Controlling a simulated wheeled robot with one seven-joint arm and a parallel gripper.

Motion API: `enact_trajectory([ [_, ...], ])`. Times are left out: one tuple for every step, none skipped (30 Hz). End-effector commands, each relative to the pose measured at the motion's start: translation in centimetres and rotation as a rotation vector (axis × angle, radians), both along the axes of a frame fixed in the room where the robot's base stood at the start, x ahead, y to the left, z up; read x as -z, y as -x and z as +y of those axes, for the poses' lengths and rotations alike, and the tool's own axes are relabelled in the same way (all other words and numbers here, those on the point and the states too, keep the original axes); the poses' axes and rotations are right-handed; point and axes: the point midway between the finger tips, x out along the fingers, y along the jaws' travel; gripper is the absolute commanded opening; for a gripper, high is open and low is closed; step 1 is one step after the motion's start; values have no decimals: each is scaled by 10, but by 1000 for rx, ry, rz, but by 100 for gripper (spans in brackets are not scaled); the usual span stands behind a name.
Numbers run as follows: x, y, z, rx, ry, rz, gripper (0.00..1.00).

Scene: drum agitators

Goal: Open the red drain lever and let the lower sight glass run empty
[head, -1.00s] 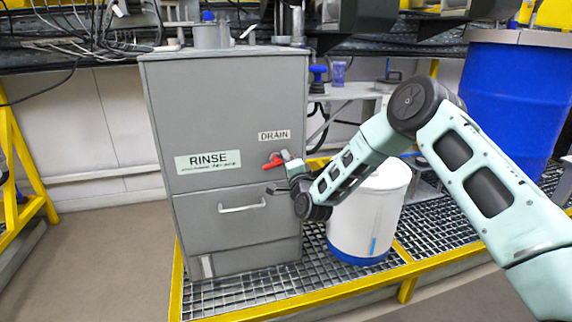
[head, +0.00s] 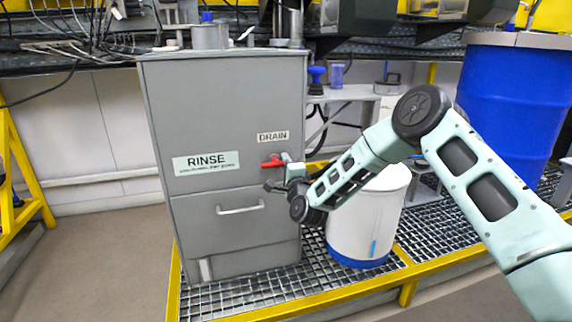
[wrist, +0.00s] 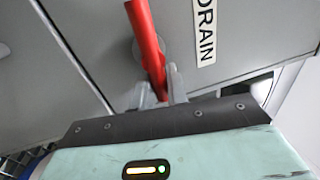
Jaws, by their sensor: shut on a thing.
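The red drain lever (head: 271,162) is on the front of the grey RINSE cabinet (head: 225,105), just below the DRAIN label (head: 273,136). It slants down to the left in the head view. In the wrist view the red lever (wrist: 147,42) runs up from between my grey fingers. My gripper (wrist: 156,94) is shut on its near end; the exact contact is partly hidden. In the head view my gripper (head: 275,185) is small and close to the lever. A pale upright strip (head: 205,269) shows low on the cabinet; I cannot tell if it is the lower sight glass or its level.
A drawer handle (head: 241,208) sticks out below the lever. A white drum with a blue base (head: 350,230) stands right of the cabinet, close to my arm. A large blue drum (head: 510,110) is farther right. Yellow-edged grating (head: 250,298) lies underneath.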

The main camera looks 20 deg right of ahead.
Motion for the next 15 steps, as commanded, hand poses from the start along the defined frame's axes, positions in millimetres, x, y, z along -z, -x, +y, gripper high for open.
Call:
enact_trajectory([
  [2, 0, -1, 2, -1, 3, 18],
  [2, 0, -1, 2, -1, 3, 26],
  [2, 0, -1, 1, -1, 3, 34],
  [1, 0, -1, 1, -1, 3, 34],
  [1, 0, -1, 1, -1, 3, 34],
  [1, 0, 0, 1, 0, 2, 34],
  [1, 0, 0, 1, 0, 2, 34],
  [1, 0, 0, 1, 0, 2, 34],
  [1, 0, 0, 1, 0, 2, 34],
  [1, 0, 0, 1, 0, 2, 34],
  [1, 0, 0, 0, 0, 2, 34],
  [1, 1, 0, 0, 0, 2, 34],
  [1, 3, 0, 0, 0, 2, 34],
  [2, 4, 0, 0, 0, 3, 34],
  [2, 8, 0, 0, 0, 3, 34],
])
